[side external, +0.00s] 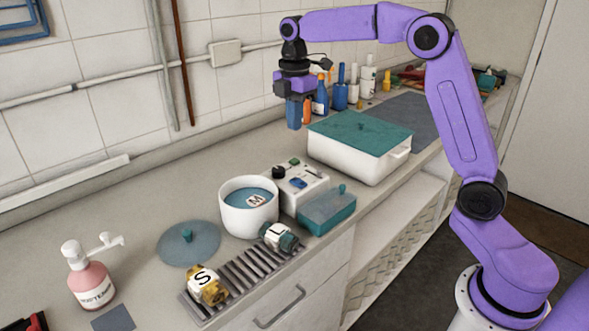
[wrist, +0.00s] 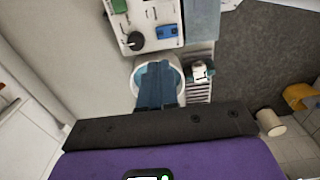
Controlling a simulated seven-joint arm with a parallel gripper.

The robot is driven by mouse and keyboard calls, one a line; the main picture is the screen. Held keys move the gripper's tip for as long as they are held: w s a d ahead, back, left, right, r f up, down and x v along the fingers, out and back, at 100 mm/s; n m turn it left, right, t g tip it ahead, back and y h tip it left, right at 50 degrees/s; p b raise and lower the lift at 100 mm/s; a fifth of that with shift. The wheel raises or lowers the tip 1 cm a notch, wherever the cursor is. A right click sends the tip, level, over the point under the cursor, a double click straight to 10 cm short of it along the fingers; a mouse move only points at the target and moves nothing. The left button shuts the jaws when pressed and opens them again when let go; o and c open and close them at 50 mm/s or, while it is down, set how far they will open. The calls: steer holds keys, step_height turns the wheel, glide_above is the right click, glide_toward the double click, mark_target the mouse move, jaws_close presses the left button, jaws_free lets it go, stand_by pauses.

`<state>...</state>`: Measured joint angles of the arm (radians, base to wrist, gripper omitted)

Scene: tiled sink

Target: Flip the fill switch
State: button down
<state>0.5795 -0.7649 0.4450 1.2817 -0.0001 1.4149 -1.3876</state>
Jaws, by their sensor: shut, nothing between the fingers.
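A white control box (side external: 301,190) stands on the counter between the white pot and the large lidded container. It carries a blue rocker-like part (side external: 298,183), a black knob (side external: 278,172) and a green part (side external: 294,162). In the wrist view the box (wrist: 152,16) is at the top, with the blue part (wrist: 170,32) right of the black knob (wrist: 135,41). No label reads clearly, so I cannot tell which part is the fill switch. My gripper (side external: 295,126) is shut and empty, pointing down, above and behind the box, touching nothing. Its blue fingers (wrist: 157,68) overlap the pot in the wrist view.
The white pot (side external: 236,220) holds a block marked M. A teal box (side external: 327,211) sits in front of the control box. The large container (side external: 360,158) is close right. A slatted rack (side external: 245,274) holds two blocks. Bottles (side external: 340,92) line the wall. Left counter has room.

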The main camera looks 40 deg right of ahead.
mark_target(295, 180)
step_height(295, 180, down, 14)
steer(key=shift+f, duration=0.1)
stand_by(0.7)
steer(key=shift+f, duration=0.1)
stand_by(0.5)
steer(key=shift+s, duration=0.15)
steer(key=shift+s+r, duration=0.3)
steer(key=shift+s, duration=0.3)
step_height(295, 180, up, 14)
steer(key=w, duration=0.2)
stand_by(0.4)
steer(key=shift+s+a, duration=0.1)
